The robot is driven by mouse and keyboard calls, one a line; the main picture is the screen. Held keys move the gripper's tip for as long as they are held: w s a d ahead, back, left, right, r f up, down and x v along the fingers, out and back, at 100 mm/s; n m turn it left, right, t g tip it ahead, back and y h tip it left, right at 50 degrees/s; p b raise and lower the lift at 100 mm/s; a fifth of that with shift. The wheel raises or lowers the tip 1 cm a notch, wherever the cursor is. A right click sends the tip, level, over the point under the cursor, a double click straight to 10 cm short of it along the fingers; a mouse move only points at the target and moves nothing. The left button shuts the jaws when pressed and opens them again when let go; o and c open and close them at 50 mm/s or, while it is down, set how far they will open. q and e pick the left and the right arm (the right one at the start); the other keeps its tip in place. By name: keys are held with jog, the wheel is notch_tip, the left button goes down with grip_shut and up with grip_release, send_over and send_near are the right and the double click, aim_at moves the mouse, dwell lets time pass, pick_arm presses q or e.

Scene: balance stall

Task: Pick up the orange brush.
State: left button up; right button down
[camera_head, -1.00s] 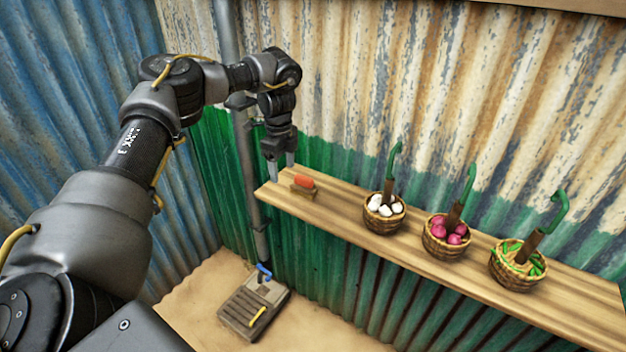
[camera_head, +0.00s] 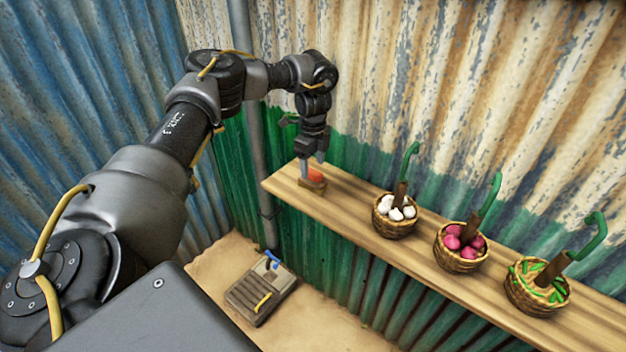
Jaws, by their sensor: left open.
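The orange brush (camera_head: 315,176) rests near the left end of the wooden shelf (camera_head: 345,205). It has an orange top and a brown lower part. My left gripper (camera_head: 311,168) points down directly at the brush, its fingers open. One finger is at the brush's left side and the other looks to be behind or beside its right part. The fingers partly hide the brush, and I cannot tell whether they touch it. My right gripper is not in view.
Three wicker baskets stand to the right on the shelf, with white items (camera_head: 394,230), pink-red items (camera_head: 459,260) and green pods (camera_head: 536,299); each has a green-handled tool. A vertical pipe (camera_head: 258,140) and corrugated walls stand behind. A wooden box (camera_head: 258,290) lies on the sandy floor.

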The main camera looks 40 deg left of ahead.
aim_at(312, 170)
pick_arm(q)
jog(key=shift+d, duration=0.1)
jog(key=f+p, duration=0.1)
jog(key=f, duration=0.2)
jog(key=f+p, duration=0.1)
jog(key=shift+s+f+p, duration=0.25)
jog(key=shift+p, duration=0.1)
jog(key=shift+f, duration=0.35)
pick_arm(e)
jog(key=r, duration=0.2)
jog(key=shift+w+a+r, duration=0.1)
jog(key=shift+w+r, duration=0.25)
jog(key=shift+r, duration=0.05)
pick_arm(q)
jog(key=shift+c, duration=0.3)
jog(key=c, duration=1.1)
jog(key=shift+r, duration=0.1)
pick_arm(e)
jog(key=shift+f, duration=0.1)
